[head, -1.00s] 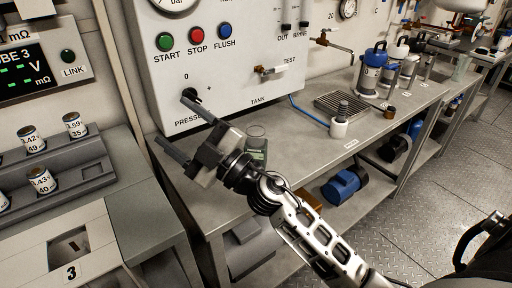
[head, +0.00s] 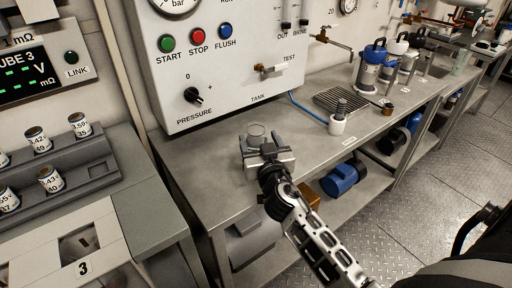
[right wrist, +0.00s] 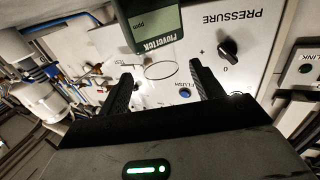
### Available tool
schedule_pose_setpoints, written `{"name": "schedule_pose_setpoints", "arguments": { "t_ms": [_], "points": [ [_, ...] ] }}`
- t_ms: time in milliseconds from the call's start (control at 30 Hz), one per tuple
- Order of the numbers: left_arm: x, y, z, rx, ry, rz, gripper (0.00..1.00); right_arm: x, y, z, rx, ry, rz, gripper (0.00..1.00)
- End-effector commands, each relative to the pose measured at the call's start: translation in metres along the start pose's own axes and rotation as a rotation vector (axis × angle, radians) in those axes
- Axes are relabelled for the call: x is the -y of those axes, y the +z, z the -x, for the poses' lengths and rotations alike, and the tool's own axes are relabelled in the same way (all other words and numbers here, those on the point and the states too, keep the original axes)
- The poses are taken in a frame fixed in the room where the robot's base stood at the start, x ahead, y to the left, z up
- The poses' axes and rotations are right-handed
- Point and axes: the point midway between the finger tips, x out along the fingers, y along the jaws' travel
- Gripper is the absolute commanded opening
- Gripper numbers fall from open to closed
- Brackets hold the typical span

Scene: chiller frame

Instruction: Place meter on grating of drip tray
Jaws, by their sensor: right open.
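The meter is a dark handheld device with a grey-green display, at the top of the right wrist view (right wrist: 152,28). A thin ring or clear round rim (right wrist: 160,70) shows beside it; in the head view this rim (head: 256,131) stands on the steel bench, with my right gripper covering most of the meter. My right gripper (head: 268,156) is open, close to the meter; in the right wrist view its two fingers are apart with the rim showing between them. The drip tray with its dark grating (head: 334,102) lies farther back on the bench. My left gripper is out of view.
A blue hose (head: 305,108) runs behind. The control panel (head: 225,80) rises behind the bench. Bare bench lies left of the gripper.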

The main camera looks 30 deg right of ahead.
Motion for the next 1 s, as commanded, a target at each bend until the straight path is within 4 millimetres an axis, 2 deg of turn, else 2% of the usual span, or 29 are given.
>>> {"name": "schedule_pose_setpoints", "arguments": {
  "t_ms": [167,333,500,767,867,1000],
  "points": [
    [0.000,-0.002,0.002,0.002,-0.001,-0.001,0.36,0.000,-0.004,-0.012,-0.002,-0.001,0.004,0.66],
    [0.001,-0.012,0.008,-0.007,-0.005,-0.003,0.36,0.000,-0.013,-0.037,-0.003,0.000,0.005,0.66],
    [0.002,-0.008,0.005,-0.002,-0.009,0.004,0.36,0.000,-0.009,-0.055,-0.001,0.000,0.004,0.66],
    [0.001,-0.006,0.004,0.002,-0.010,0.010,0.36,0.000,-0.008,-0.058,-0.001,-0.001,0.003,0.66],
    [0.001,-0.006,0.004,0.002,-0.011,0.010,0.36,0.000,-0.008,-0.058,-0.001,-0.001,0.003,0.41],
    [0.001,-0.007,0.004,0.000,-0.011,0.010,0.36,0.000,-0.008,-0.058,-0.001,-0.001,0.003,0.02]
  ]
}}
